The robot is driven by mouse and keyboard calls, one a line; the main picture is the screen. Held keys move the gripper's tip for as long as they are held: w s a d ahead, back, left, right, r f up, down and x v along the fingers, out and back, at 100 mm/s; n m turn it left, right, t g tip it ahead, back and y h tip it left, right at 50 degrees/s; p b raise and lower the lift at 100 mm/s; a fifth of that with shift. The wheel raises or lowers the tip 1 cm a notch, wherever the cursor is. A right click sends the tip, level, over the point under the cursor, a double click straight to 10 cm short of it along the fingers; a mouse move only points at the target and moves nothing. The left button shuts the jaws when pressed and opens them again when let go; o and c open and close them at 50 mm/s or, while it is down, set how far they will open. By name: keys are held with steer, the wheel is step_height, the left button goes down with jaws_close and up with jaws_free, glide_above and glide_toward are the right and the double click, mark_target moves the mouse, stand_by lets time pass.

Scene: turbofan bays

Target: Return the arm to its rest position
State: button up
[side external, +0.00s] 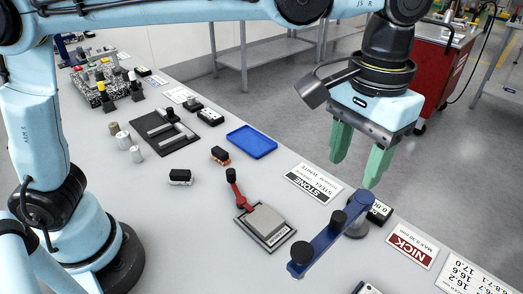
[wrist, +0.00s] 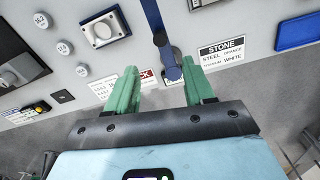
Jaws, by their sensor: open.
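My gripper (side external: 362,162) hangs above the right part of the grey bench, its two green fingers spread apart with nothing between them. The fingers also show in the wrist view (wrist: 163,92), apart and empty. In the side view the fingertips appear just above and behind a blue bar with black knobs (side external: 325,237). The same blue bar (wrist: 155,22) shows beyond the fingers in the wrist view. I cannot tell the exact height of the fingertips above the bench.
A STONE label (side external: 314,183), a blue tray (side external: 252,141), a grey block on a plate (side external: 265,223) and a NICK label (side external: 411,246) lie on the bench. A dark fixture (side external: 163,134) stands farther back. A red cabinet (side external: 443,72) stands beyond the bench.

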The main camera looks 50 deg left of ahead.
steer(key=s+a+f+t, duration=0.1)
steer(key=a+f+t, duration=0.1)
steer(key=a, duration=0.7)
steer(key=s+a+f+n+t, duration=0.1)
steer(key=s+a+f+t, duration=0.1)
steer(key=a, duration=0.7)
steer(key=s+a+f+t, duration=0.1)
steer(key=a+f+t, duration=0.2)
steer(key=a, duration=0.6)
steer(key=shift+s+f+n, duration=0.3)
steer(key=shift+f+n, duration=0.1)
steer(key=shift+f, duration=0.25)
